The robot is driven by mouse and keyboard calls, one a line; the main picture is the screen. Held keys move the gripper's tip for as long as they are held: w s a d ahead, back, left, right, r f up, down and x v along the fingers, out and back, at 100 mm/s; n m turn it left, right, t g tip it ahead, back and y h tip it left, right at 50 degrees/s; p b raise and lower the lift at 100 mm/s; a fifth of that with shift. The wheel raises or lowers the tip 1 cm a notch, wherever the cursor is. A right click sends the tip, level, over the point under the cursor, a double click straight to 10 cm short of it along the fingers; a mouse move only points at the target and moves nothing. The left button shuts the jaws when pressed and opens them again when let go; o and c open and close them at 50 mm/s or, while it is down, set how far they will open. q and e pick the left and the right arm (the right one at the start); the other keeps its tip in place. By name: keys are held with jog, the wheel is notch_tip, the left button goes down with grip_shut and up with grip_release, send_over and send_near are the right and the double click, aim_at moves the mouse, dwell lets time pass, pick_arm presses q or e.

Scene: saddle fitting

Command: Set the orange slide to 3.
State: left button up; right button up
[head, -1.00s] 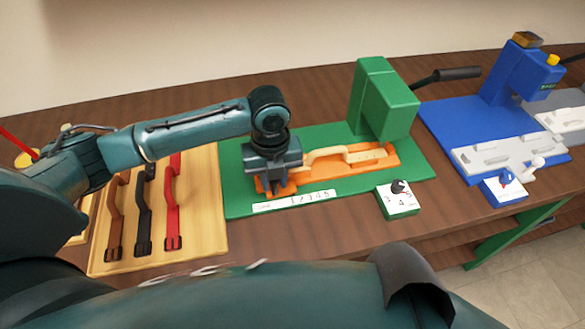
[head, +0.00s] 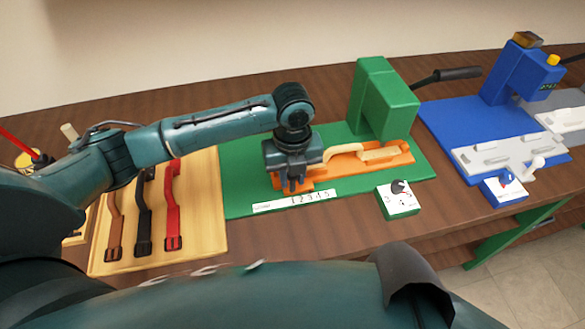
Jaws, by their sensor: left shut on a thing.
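The orange slide (head: 385,163) lies on the green base (head: 237,188) and reaches under the green press head (head: 382,98). A tan strap-like piece (head: 372,154) lies on top of the slide. My left gripper (head: 293,186) points down at the slide's left end and is shut on it; the arm hides part of that end. A white scale strip with the numbers 1 to 5 (head: 295,201) runs along the front of the base. The slide's left end is just behind the numbers; which one it lines up with is unclear. My right gripper is not in view.
A wooden board with brown, black and red straps (head: 172,205) lies at left. A white dial box (head: 398,200) stands at the green base's front right. A blue station (head: 470,125) with a dial stands further right. The wooden table (head: 330,240) is bare in front.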

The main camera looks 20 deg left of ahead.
pick_arm(q)
jog(key=shift+s+a, duration=0.15)
jog(key=shift+a, duration=0.05)
dwell(0.8)
jog(key=o, duration=0.7)
jog(key=shift+r, duration=3)
